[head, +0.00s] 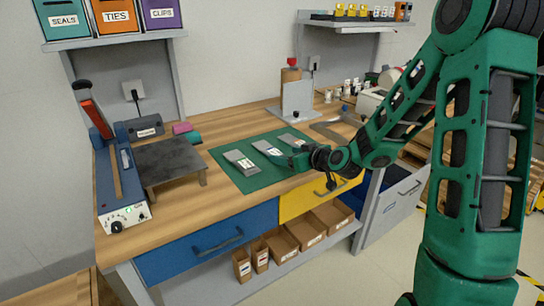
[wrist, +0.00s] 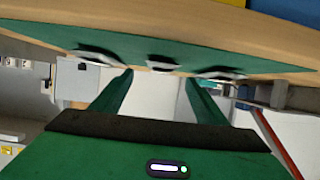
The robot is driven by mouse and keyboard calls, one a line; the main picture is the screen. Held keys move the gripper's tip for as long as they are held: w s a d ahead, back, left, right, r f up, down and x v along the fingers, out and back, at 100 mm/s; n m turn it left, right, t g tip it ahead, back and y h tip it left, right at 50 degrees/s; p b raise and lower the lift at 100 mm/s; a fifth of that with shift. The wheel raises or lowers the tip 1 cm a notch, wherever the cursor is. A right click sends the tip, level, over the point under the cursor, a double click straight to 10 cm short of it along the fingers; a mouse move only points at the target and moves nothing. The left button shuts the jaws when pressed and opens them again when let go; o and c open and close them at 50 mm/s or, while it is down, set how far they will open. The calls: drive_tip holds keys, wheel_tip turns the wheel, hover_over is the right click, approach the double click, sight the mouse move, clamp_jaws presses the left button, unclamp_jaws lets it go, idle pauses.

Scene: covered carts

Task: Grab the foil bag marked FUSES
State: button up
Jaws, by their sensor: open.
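Three silvery foil bags lie in a row on a green mat (head: 239,183) on the wooden bench: a left bag (head: 236,157), a middle bag (head: 265,147) and a right bag (head: 290,138). Each seems to carry a pale label too small to read, so I cannot tell which is marked FUSES. In the wrist view the left (wrist: 97,57), middle (wrist: 162,66) and right (wrist: 220,74) bags show nearly edge-on beyond my fingers. My gripper (wrist: 158,76) is open and empty. In the head view it (head: 299,161) is at the mat's front right, near the bags.
A blue heat-sealer-like device (head: 120,185) and a dark metal stand (head: 170,164) are left of the mat. A grey upright plate (head: 297,100) stands behind it. Small bottles (head: 350,88) are at the back right. Cardboard boxes (head: 305,228) sit on the lower shelf.

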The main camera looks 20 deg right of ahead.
sight(278, 154)
drive_tip(key=shift+x, duration=2.35)
drive_tip(key=shift+s+a+f, duration=0.1)
drive_tip(key=shift+f, duration=0.05)
drive_tip(key=c, duration=1.2)
drive_tip(key=shift+o, duration=0.2)
